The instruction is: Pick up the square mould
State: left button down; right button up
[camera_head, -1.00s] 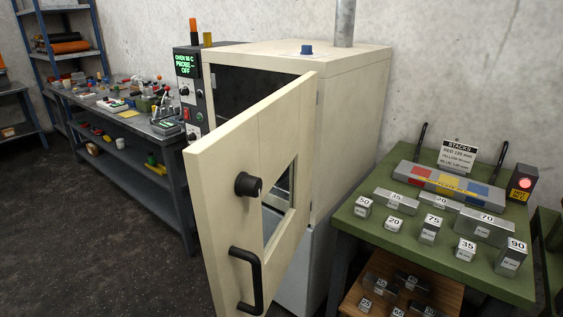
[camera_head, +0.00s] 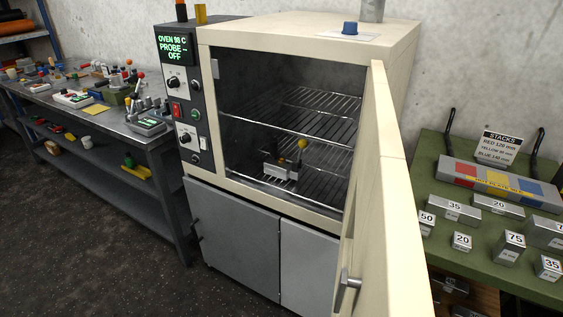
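I cannot clearly pick out a square mould. A small blocky metal piece (camera_head: 276,170) sits on the lower wire rack inside the oven, near its front. It has pale parts and a yellow ball knob (camera_head: 303,144) at its right; I cannot tell whether it is the mould. The oven (camera_head: 310,40) is cream coloured, and its door (camera_head: 386,200) stands wide open on the right. Neither of my grippers is in view.
The oven's control panel (camera_head: 185,110) reads 98 C. A workbench (camera_head: 100,115) with fixtures stands at left. Dark floor at front left is clear.

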aim_at(276, 165)
jog(key=i+j+z, duration=0.1)
jog(key=z, duration=0.3)
jog(key=j+z, duration=0.15)
jog(key=z, duration=0.25)
jog(key=i+j+z, duration=0.15)
jog(key=j+z, duration=0.2)
jog(key=j, duration=0.4)
jog(key=j+z, duration=0.35)
jog(key=j, duration=0.4)
